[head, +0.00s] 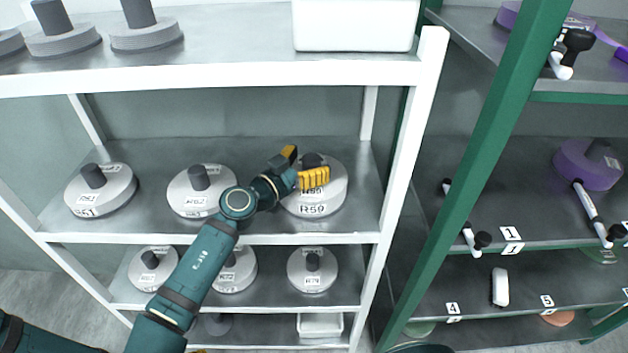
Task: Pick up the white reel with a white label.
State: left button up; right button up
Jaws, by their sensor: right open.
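Several white reels with dark hubs and white labels stand on the white rack. On the middle shelf are a left reel (100,190) labelled R51, a middle reel (202,192), and a right reel (325,203) whose front label reads R59. My right gripper (302,165) is open at the right reel, its yellow fingers near the dark hub (313,159). It hides the reel's upper left part. I cannot tell whether the fingers touch the hub.
The lower shelf holds more white reels (313,269), one partly behind my arm. Grey reels (146,35) and a white bin (356,25) stand on the top shelf (240,33). A green-framed rack (486,170) with a purple reel (588,165) stands right.

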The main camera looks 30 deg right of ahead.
grip_shut()
jog(key=shift+r, duration=0.15)
notch_tip(320, 180, up, 10)
jog(key=shift+f+p, duration=0.1)
jog(key=shift+p, duration=0.9)
